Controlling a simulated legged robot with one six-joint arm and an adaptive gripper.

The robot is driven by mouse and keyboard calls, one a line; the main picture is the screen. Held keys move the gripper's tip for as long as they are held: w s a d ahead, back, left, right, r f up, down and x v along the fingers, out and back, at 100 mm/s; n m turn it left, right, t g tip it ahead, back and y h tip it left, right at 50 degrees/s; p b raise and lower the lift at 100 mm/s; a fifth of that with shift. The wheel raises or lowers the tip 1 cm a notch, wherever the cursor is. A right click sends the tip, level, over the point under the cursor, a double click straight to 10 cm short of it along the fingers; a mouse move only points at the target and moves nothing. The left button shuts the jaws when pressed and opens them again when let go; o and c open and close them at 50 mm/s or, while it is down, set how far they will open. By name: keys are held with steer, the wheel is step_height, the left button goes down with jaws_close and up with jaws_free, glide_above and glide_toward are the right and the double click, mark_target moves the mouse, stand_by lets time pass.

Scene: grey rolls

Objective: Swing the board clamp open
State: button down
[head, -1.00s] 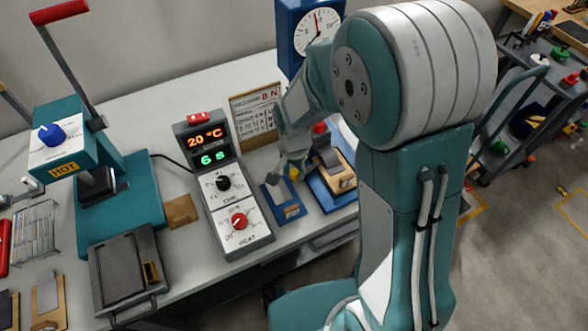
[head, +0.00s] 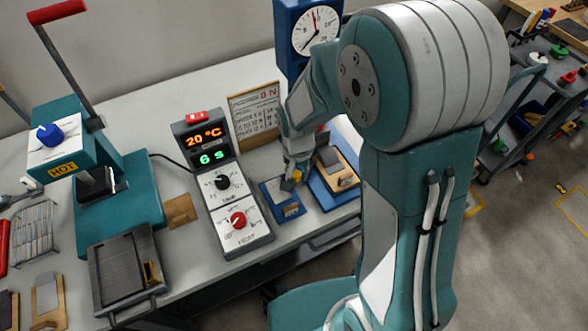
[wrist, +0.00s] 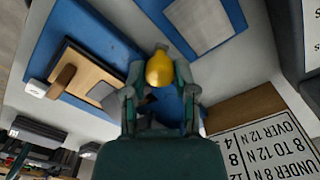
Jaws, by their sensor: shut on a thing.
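The board clamp's yellow knob (wrist: 159,70) shows between my fingertips in the wrist view, and as a small yellow spot (head: 297,175) in the head view. My gripper (head: 296,176) is shut on this knob; it also shows in the wrist view (wrist: 160,92). The clamp's arm below the knob is mostly hidden by my fingers. A blue base (head: 323,199) carries a light wooden board (head: 347,180) with a grey plate on it, just right of my gripper. In the wrist view the wooden board (wrist: 85,68) lies left of the knob.
A blue block (head: 290,211) with a grey panel stands left of the base. The control box (head: 240,224) with dials and displays is further left. The bench's front edge is close.

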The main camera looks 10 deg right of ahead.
steer(key=n, duration=0.1)
steer(key=s+d+n, duration=0.1)
steer(key=shift+n, duration=0.4)
steer(key=n, duration=0.1)
steer(key=d+n, duration=0.1)
steer(key=n, duration=0.1)
steer(key=shift+s+d+n, duration=0.2)
steer(key=shift+d+n, duration=0.1)
steer(key=n, duration=0.1)
steer(key=d+n, duration=0.1)
steer(key=n, duration=0.1)
steer(key=shift+d, duration=0.25)
steer(key=shift+w+d+n, duration=0.1)
steer(key=shift+d+n, duration=0.2)
steer(key=shift+n, duration=0.4)
steer(key=shift+w+d+n, duration=0.1)
steer(key=shift+d+n, duration=0.15)
steer(key=shift+n, duration=0.45)
steer(key=shift+c, duration=2)
jaws_free()
steer(key=shift+r, duration=0.1)
